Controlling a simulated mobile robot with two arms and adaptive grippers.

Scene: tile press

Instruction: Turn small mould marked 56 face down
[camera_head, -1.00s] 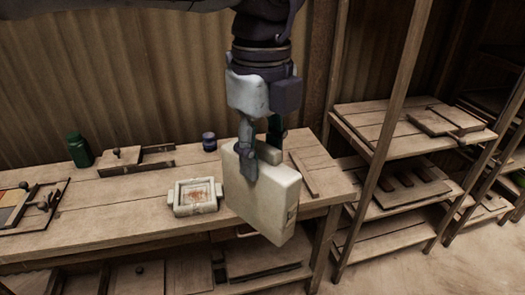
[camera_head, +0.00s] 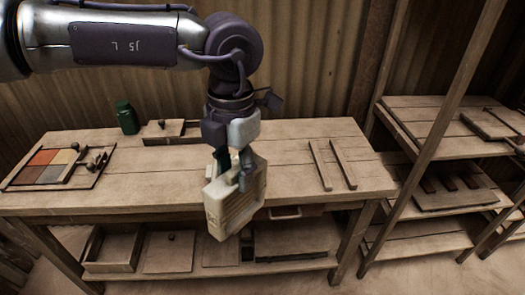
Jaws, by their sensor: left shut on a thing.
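My left gripper (camera_head: 238,172) hangs down in the middle of the view, shut on a thick cream mould (camera_head: 228,213). The mould is held on edge and tilted, in front of the table's front edge. Lines or ribs show on its near face, but no number can be read. The small tray-like mould with side handles from the earlier view does not show now. My right gripper is not in view.
The wooden table (camera_head: 150,185) holds a green jar (camera_head: 127,118), a coloured tile board (camera_head: 45,168) and two wooden strips (camera_head: 332,164). Its middle right is clear. A lower shelf holds trays (camera_head: 110,250). A wooden rack (camera_head: 445,160) stands at right.

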